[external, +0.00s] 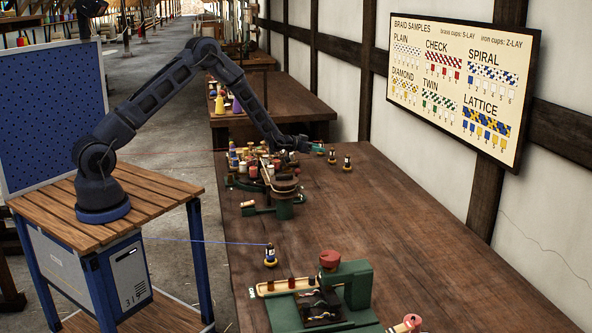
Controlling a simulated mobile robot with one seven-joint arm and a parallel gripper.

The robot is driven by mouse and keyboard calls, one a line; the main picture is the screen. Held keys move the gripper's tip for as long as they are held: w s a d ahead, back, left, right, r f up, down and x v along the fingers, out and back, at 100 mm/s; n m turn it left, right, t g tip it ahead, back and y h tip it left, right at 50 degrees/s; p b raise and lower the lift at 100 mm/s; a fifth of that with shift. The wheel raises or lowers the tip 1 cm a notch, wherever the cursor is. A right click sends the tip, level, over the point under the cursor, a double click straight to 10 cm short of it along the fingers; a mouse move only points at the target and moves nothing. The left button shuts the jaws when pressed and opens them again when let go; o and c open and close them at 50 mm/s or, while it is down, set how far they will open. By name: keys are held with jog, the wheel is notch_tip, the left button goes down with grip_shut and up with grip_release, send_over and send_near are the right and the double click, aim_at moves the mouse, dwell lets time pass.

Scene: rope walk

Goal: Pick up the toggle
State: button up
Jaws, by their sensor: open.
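My gripper (319,148) is at the end of my dark arm, low over the far part of the brown workbench (400,235). It is small in the picture; its jaws are open and I see nothing held between them. I cannot pick out the toggle with certainty. Two small dark-and-yellow bobbin-like pieces (347,164) stand on the bench just right of and below my gripper, apart from it. A similar piece (270,256) stands nearer, with a blue thread running left from it.
A cluttered green braiding device (283,208) with coloured spools stands left of my gripper. A green machine (357,284) with a red knob stands at the near end. A braid samples board (460,75) hangs on the wall.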

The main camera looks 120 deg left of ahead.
aim_at(331, 150)
jog(key=shift+x, duration=4.55)
jog(key=shift+s+a, duration=0.1)
jog(key=shift+s, duration=0.1)
grip_shut()
